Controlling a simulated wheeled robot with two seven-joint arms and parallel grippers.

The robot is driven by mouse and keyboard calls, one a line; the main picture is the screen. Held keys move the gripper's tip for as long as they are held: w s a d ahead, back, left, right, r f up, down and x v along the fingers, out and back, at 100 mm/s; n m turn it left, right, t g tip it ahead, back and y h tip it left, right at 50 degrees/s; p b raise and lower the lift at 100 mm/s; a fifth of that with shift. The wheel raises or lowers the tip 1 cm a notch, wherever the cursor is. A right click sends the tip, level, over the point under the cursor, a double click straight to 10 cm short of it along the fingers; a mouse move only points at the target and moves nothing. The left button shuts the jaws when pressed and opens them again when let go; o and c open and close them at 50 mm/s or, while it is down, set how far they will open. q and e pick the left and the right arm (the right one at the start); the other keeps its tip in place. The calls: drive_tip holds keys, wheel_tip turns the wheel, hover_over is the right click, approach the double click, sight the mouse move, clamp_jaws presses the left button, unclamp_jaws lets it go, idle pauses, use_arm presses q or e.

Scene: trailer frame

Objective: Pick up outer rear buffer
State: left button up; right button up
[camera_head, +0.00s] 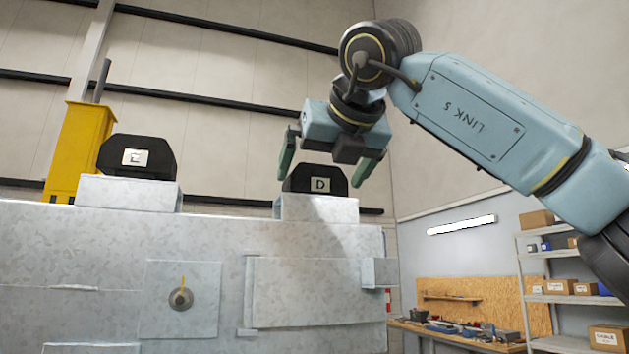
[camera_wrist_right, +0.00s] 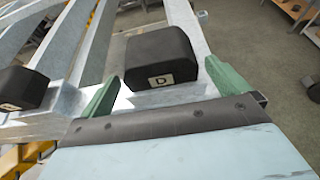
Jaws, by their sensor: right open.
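A black buffer labelled D (camera_head: 316,180) sits on a grey metal block (camera_head: 318,209) on top of the trailer frame. My right gripper (camera_head: 326,170) is open above it, pointing down, its green fingers to either side of the buffer's upper part. In the right wrist view, the D buffer (camera_wrist_right: 161,58) lies just ahead of the open gripper (camera_wrist_right: 165,88), between the lines of the two fingers. No clear contact shows. A second black buffer (camera_head: 137,157) sits on another block at the left; its label is hard to read. My left gripper is not in view.
The galvanised trailer frame (camera_head: 110,238) fills the lower left. A yellow post (camera_head: 78,140) stands behind the left buffer. A shelf with boxes (camera_head: 562,299) and a workbench with tools (camera_head: 455,335) are at the lower right. The wrist view shows open floor (camera_wrist_right: 255,45) beyond the frame.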

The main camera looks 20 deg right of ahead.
sight(320, 175)
drive_tip(key=x, duration=0.1)
drive_tip(key=p+x, duration=0.1)
drive_tip(key=x, duration=0.2)
drive_tip(key=shift+w+r, duration=0.15)
drive_tip(key=shift+r, duration=0.15)
drive_tip(key=shift+w+f+p, duration=0.2)
drive_tip(key=shift+w+p, duration=0.1)
drive_tip(key=shift+w, duration=0.05)
drive_tip(key=shift+s+a, duration=0.1)
